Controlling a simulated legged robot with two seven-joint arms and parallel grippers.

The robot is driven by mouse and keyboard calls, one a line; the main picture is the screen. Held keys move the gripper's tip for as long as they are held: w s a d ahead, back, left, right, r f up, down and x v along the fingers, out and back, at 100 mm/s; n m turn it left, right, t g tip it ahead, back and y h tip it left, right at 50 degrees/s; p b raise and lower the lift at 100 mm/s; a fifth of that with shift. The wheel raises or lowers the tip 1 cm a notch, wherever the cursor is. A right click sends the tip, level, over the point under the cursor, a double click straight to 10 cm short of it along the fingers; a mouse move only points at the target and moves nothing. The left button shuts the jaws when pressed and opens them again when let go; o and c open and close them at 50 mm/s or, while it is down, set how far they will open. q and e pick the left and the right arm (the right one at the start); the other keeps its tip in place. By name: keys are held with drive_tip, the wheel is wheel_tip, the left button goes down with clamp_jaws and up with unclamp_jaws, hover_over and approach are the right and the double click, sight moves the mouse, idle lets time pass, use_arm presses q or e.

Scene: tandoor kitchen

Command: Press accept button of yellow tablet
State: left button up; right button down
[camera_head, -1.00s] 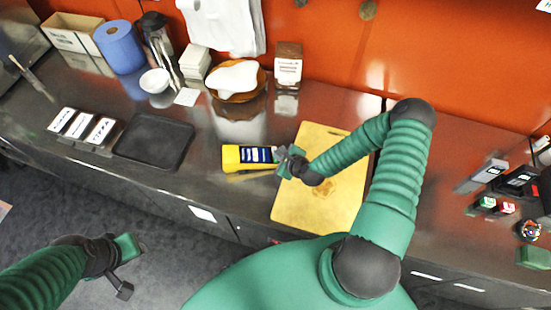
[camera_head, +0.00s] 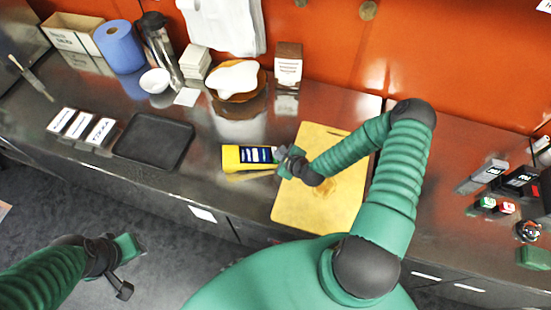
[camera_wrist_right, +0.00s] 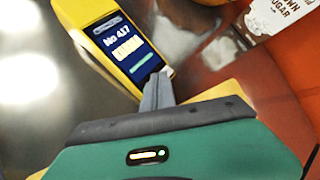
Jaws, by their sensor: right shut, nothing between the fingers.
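The yellow tablet (camera_head: 232,158) sits on the steel counter, left of the cutting board, with its dark screen facing up. In the right wrist view the tablet (camera_wrist_right: 83,20) shows "No 417", a yellow field and a green bar near the screen's lower end. My right gripper (camera_head: 281,160) is at the tablet's right end. In the wrist view its shut, empty fingers (camera_wrist_right: 160,82) point at the tablet's lower edge, close to the green bar; I cannot tell whether they touch it. My left gripper (camera_head: 128,262) hangs over the floor, away from the counter; its jaw state is unclear.
A yellow cutting board (camera_head: 340,215) lies under my right forearm. A black tray (camera_head: 153,140) and several labelled boxes (camera_head: 80,127) lie to the left. A plate (camera_head: 256,92), a carton (camera_head: 288,65) and a blue roll (camera_head: 119,47) stand behind.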

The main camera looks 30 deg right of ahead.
drive_tip(key=shift+f, duration=0.15)
drive_tip(key=shift+f+b, duration=0.2)
drive_tip(key=shift+b, duration=0.1)
drive_tip(key=shift+a+f+b, duration=0.1)
drive_tip(key=shift+f+b, duration=0.2)
drive_tip(key=shift+f, duration=0.05)
idle(0.8)
drive_tip(key=shift+s+r+p, duration=0.1)
drive_tip(key=shift+r+p, duration=0.5)
drive_tip(key=shift+r, duration=0.3)
drive_tip(key=r+p, duration=0.2)
drive_tip(key=r, duration=0.1)
drive_tip(key=d+r+p, duration=0.1)
drive_tip(key=p, duration=0.1)
drive_tip(key=shift+s+r, duration=0.15)
drive_tip(key=shift+r, duration=0.25)
